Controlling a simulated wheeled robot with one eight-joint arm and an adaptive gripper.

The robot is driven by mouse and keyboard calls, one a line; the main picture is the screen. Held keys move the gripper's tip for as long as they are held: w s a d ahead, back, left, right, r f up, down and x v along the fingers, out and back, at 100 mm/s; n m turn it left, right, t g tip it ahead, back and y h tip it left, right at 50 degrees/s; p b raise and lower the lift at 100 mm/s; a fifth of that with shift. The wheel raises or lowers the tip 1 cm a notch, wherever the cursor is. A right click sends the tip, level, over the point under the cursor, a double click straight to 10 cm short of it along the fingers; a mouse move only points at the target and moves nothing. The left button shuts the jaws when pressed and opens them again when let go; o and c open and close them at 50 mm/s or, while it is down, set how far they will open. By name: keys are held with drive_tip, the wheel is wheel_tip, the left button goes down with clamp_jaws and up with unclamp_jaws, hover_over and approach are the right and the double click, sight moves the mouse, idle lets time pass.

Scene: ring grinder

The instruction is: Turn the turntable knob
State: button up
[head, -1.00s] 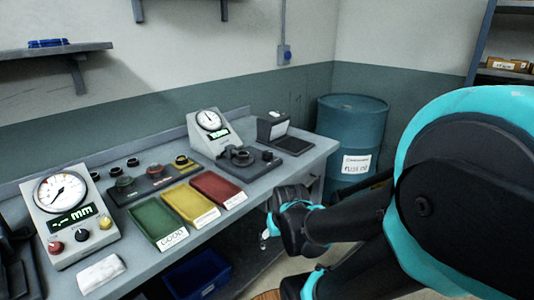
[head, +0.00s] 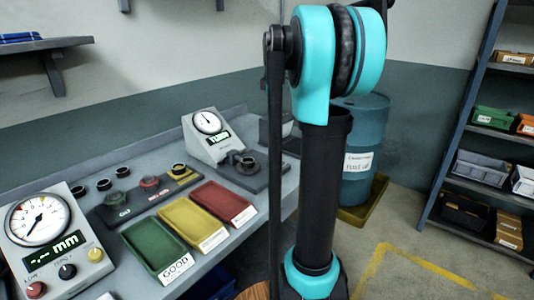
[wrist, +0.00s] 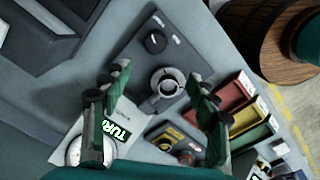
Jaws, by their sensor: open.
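In the wrist view the turntable knob (wrist: 155,42) is a round black knob on a dark grey plate. Beside it on the same plate is the turntable, with a pale ring-shaped part (wrist: 167,82) on it. My gripper (wrist: 162,78) is open and empty, its two fingers apart on either side of the ring part in the picture. The knob lies beyond the fingertips. In the head view the turntable plate (head: 245,174) is on the bench in front of the dial gauge (head: 209,122), whose green display reads TURN. My arm hides the knob and gripper there.
Green (head: 152,243), yellow (head: 190,222) and red (head: 222,203) trays lie beside the turntable. A rack with rings (head: 148,190) is behind them. Another gauge box (head: 50,235) stands at the left. A blue barrel (head: 365,140) is beyond the bench. Floor at right is open.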

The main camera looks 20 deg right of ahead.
sight(274, 158)
drive_tip(key=shift+n, duration=0.3)
drive_tip(key=f, duration=0.5)
drive_tip(key=w+f, duration=0.1)
drive_tip(key=f, duration=1)
drive_tip(key=shift+w+d+f, duration=0.1)
drive_tip(key=shift+w+d, duration=0.05)
drive_tip(key=shift+d, duration=0.05)
drive_tip(key=c, duration=1.2)
drive_tip(key=shift+o, duration=0.2)
